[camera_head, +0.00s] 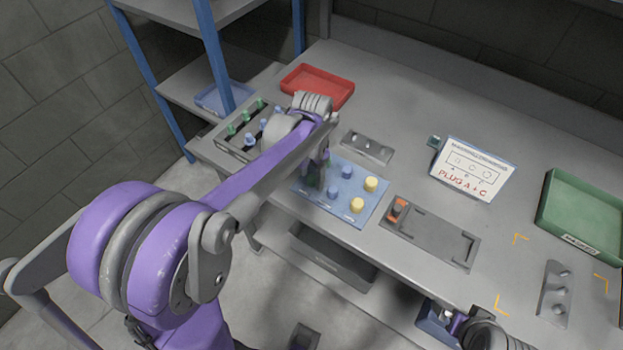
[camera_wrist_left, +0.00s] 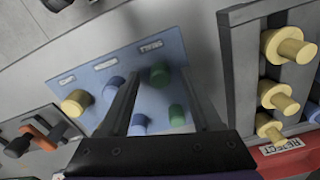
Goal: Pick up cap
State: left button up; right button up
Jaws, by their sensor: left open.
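Caps stand on a blue mat (camera_head: 342,212): a yellow cap (camera_head: 371,184), another yellow cap (camera_head: 357,205), a blue cap (camera_head: 347,172) and a second blue cap (camera_head: 334,194). In the left wrist view, a green cap (camera_wrist_left: 159,74) and another green cap (camera_wrist_left: 177,115) show between the fingers of my open left gripper (camera_wrist_left: 160,76). In the head view, my left gripper (camera_head: 318,172) is over the mat's left part and hides much of the green caps. I cannot tell whether it touches one. Part of my right arm shows at the lower right; its jaws are unclear.
A rack (camera_head: 235,138) with green and blue caps stands left; its yellow caps (camera_wrist_left: 285,45) show in the left wrist view. A red tray (camera_head: 317,85), a sign (camera_head: 474,168) reading "PLUG A + C", a grey fixture (camera_head: 432,236) and a green tray (camera_head: 583,215) are also on the table.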

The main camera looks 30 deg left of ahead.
pick_arm(q)
jog(key=shift+f, duration=0.25)
grip_shut()
jog(key=shift+r, duration=0.15)
